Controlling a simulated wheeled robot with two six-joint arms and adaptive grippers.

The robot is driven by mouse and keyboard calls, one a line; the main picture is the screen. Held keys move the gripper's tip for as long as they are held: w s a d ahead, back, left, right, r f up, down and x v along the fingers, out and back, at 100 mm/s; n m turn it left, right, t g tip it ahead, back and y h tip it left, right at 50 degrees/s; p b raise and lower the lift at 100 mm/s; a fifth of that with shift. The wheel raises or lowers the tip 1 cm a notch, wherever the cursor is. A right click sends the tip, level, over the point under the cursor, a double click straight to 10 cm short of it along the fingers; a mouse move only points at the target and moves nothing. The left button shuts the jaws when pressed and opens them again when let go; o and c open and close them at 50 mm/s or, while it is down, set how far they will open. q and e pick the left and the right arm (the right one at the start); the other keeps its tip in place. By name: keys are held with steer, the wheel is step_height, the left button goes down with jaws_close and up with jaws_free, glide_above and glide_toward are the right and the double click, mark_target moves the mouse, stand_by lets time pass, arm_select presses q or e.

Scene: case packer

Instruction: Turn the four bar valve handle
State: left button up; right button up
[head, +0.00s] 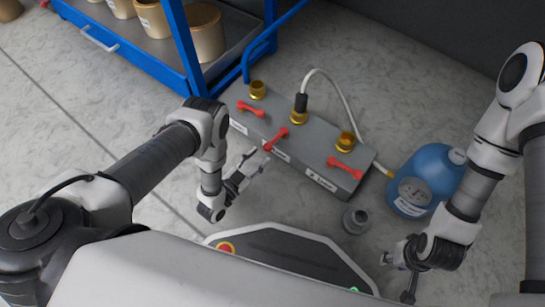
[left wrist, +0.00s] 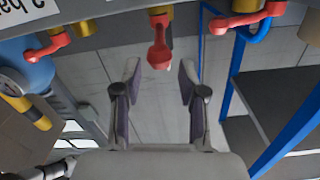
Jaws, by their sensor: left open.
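A grey valve box (head: 300,148) lies on the floor with brass fittings and red handles along it. The middle red handle (head: 275,139) is angled differently from the left handle (head: 251,109) and right handle (head: 345,168). The box's front labels are too small to read surely. My left gripper (head: 258,163) is open and empty, just short of the middle handle. In the left wrist view the middle handle (left wrist: 158,54) shows beyond and between the open fingertips (left wrist: 159,72), apparently untouched. My right gripper (head: 396,278) is low at the right, away from the box; its jaw opening is unclear.
A white hose (head: 345,100) arches behind the box. A blue-framed cart (head: 181,52) with tan pots stands at the upper left.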

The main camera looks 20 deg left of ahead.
mark_target(272, 141)
arm_select(q)
steer(key=b+x, duration=0.3)
steer(key=x, duration=0.4)
steer(key=shift+d+f, duration=0.1)
steer(key=shift+w+d, duration=0.1)
steer(key=shift+w, duration=0.25)
jaws_close()
arm_select(e)
step_height(272, 141, down, 4)
steer(key=shift+w+f, duration=0.1)
